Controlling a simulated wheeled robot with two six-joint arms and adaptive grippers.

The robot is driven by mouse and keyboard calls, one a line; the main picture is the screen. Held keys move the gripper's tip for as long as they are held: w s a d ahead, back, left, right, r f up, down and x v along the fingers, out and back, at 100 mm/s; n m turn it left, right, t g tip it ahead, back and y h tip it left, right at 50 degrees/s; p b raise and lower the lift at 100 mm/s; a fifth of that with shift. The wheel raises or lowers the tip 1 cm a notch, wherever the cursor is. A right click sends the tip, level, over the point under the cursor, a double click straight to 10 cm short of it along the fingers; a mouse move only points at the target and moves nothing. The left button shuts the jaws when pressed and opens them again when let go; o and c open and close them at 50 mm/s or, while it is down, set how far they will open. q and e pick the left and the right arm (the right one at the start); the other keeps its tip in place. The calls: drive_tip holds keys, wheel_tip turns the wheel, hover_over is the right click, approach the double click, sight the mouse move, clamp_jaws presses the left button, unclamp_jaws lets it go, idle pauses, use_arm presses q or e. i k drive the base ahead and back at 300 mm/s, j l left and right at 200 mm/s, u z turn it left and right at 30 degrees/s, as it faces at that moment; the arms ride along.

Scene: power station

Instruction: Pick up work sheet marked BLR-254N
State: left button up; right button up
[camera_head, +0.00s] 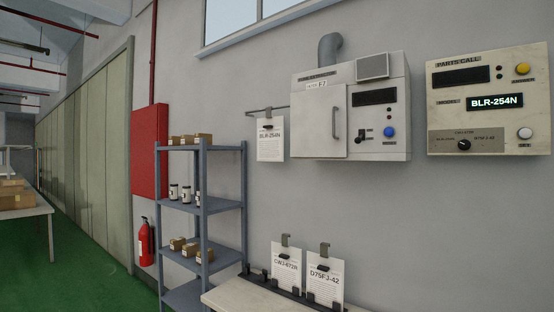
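The work sheet marked BLR-254N (270,143) is a white sheet with a dark clip. It hangs from a thin rail on the wall, just left of the grey wall cabinet. Two other sheets stand in a dark rack on the bench at the bottom: CWJ-672R (287,264) and D75FJ-42 (324,279). The parts call panel (489,138) at the right shows BLR-254N on its lit display. Neither of my grippers is in view.
A grey wall cabinet (320,118) with a blue button hangs in the middle. A shelf unit (222,206) with small boxes and jars stands left of the pale bench (240,297). A fire extinguisher (145,243) hangs at its left. Green floor (105,285) is open at the left.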

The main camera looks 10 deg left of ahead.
sight(269, 129)
drive_tip(key=i+j+z, duration=0.3)
drive_tip(key=i+j, duration=0.2)
drive_tip(key=i, duration=0.15)
drive_tip(key=i+j+z, duration=0.25)
drive_tip(key=i+j, duration=0.35)
drive_tip(key=i+j+z, duration=0.3)
drive_tip(key=i+j, duration=0.25)
drive_tip(key=j, duration=0.3)
